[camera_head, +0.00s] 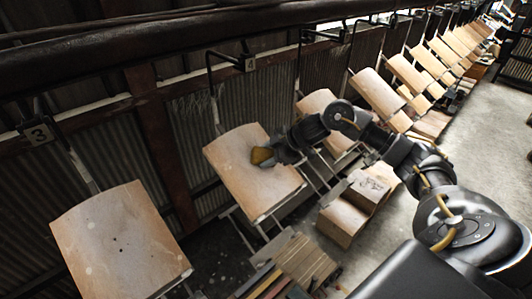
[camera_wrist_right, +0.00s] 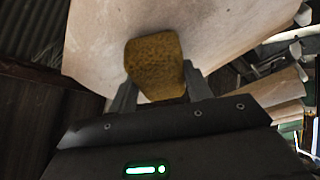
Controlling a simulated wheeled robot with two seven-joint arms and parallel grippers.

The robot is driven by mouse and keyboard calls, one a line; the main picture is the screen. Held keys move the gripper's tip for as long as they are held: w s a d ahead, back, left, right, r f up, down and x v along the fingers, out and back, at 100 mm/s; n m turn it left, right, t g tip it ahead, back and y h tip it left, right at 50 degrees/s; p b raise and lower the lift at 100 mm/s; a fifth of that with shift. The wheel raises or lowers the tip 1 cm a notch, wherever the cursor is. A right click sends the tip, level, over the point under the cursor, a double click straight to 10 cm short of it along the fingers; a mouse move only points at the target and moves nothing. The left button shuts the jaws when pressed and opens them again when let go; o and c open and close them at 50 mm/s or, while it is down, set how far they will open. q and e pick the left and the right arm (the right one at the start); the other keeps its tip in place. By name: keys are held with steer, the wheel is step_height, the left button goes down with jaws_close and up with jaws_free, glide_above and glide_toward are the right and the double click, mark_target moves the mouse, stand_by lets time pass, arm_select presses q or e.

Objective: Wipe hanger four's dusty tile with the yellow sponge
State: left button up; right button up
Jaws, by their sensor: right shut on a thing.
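Hanger four's tile (camera_head: 243,181) is a pale tan, curved slab hanging under the number 4 sign (camera_head: 249,63) in the middle of the head view. It fills the upper part of the right wrist view (camera_wrist_right: 225,38). My right gripper (camera_head: 272,155) is at the tile's upper right part. It is shut on the yellow sponge (camera_head: 261,156), which lies against or just over the tile's face; I cannot tell if they touch. In the right wrist view the sponge (camera_wrist_right: 155,67) sits between the two fingers. My left gripper is not in view.
Hanger three's tile (camera_head: 118,243) hangs at lower left under its number 3 sign (camera_head: 38,134). More tiles (camera_head: 378,93) hang in a row to the upper right. Wooden boards (camera_head: 305,259) and blocks (camera_head: 342,220) stand below. A dark overhead rail (camera_head: 120,42) runs along the corrugated wall.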

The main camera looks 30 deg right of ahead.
steer(key=shift+s+d+f+b, duration=0.1)
steer(key=shift+s+f, duration=0.3)
steer(key=shift+s, duration=0.3)
steer(key=shift+s+d+f+b, duration=0.15)
steer(key=shift+s+f, duration=0.3)
steer(key=shift+s, duration=0.25)
steer(key=shift+s+d+f+b, duration=0.1)
steer(key=shift+s+f, duration=0.3)
steer(key=shift+s, duration=0.3)
steer(key=shift+s+d+f, duration=0.1)
steer(key=shift+s+f, duration=0.15)
steer(key=shift+s, duration=0.35)
steer(key=shift+s+d+f, duration=0.1)
steer(key=shift+s+f, duration=0.1)
steer(key=shift+s, duration=0.35)
steer(key=shift+a+f, duration=0.1)
steer(key=shift+s+f+b, duration=0.2)
steer(key=shift+s+b, duration=0.1)
steer(key=shift+b, duration=0.1)
steer(key=shift+s+d+f+b, duration=0.1)
steer(key=shift+s+f+b, duration=0.25)
steer(key=shift+s, duration=0.35)
steer(key=shift+s+d+f+b, duration=0.1)
steer(key=shift+s+f+b, duration=0.2)
steer(key=shift+s, duration=0.35)
steer(key=shift+f, duration=0.1)
